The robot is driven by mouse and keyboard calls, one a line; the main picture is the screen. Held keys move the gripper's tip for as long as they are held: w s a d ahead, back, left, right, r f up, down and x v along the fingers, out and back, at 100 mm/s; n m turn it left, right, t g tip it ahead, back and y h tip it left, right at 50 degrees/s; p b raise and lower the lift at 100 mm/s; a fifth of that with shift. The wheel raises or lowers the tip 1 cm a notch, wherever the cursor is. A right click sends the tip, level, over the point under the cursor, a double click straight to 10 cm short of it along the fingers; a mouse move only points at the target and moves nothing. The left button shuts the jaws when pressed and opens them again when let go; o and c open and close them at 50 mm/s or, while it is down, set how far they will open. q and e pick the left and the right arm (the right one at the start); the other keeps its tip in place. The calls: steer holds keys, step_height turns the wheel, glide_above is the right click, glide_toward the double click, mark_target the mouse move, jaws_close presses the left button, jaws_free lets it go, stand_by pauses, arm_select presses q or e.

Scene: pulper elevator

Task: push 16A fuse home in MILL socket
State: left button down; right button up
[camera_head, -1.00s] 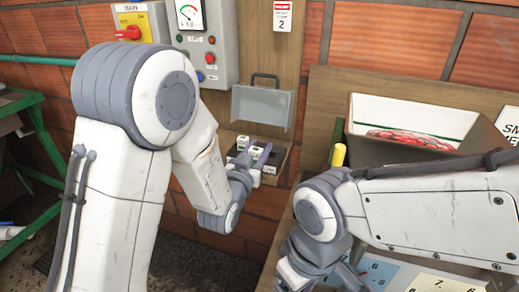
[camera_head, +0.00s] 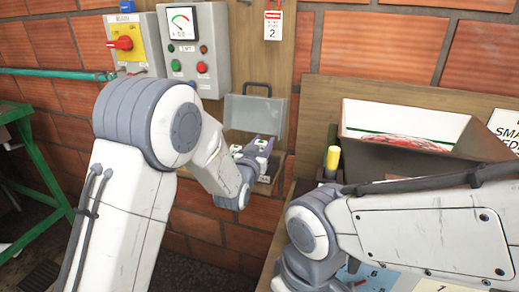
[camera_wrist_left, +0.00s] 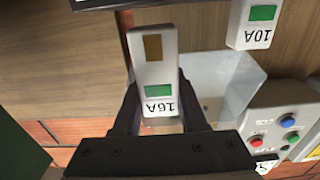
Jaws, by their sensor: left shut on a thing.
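In the head view my left gripper (camera_head: 255,152) is at the small fuse box (camera_head: 265,186) under the raised grey cover (camera_head: 253,117). The MILL socket cannot be made out, and how deep the fuse sits cannot be told. My right arm comes in from the right; its fingers are not clear at the bottom edge.
A 10A fuse (camera_wrist_left: 256,22) is close to the held fuse. A grey control box (camera_head: 193,50) with a meter and buttons and a yellow switch panel (camera_head: 134,44) are on the wall. A bin (camera_head: 405,130) and a yellow-topped object (camera_head: 333,160) stand at right.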

arm_select(q)
steer(key=shift+b+x, duration=0.4)
steer(key=shift+x, duration=0.9)
steer(key=shift+f, duration=0.1)
arm_select(e)
steer(key=shift+f, duration=0.6)
arm_select(q)
steer(key=shift+w+f+b, duration=0.1)
steer(key=shift+w+b, duration=0.05)
steer(key=shift+b, duration=0.25)
arm_select(e)
steer(key=shift+f, duration=0.35)
arm_select(q)
steer(key=shift+b, duration=0.35)
arm_select(e)
steer(key=shift+f, duration=0.35)
arm_select(q)
steer(key=shift+f+b, duration=1.55)
steer(key=shift+b, duration=0.65)
arm_select(e)
steer(key=shift+f, duration=2.2)
